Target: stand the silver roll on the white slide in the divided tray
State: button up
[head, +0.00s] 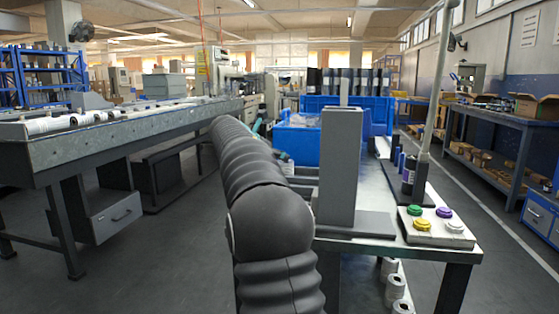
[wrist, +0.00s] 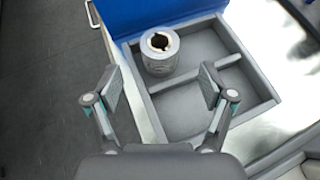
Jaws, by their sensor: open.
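A silver-grey roll (wrist: 161,58) with a dark hole in its top stands upright in the wrist view. It is in the far-left corner of the grey divided tray (wrist: 265,92), in the far compartment beside the divider. The roll is beyond and between the fingertips, with visible gaps to both. I cannot make out the white slide with certainty.
A blue bin (head: 350,118) stands at the back of the work table, and its side (wrist: 150,14) borders the tray. A grey post (head: 341,168) and a button box (head: 436,226) are near the table's front. A long bench (head: 125,140) with white rolls is at left.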

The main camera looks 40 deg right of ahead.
jog(key=v, duration=0.6)
jog(key=shift+a, duration=0.15)
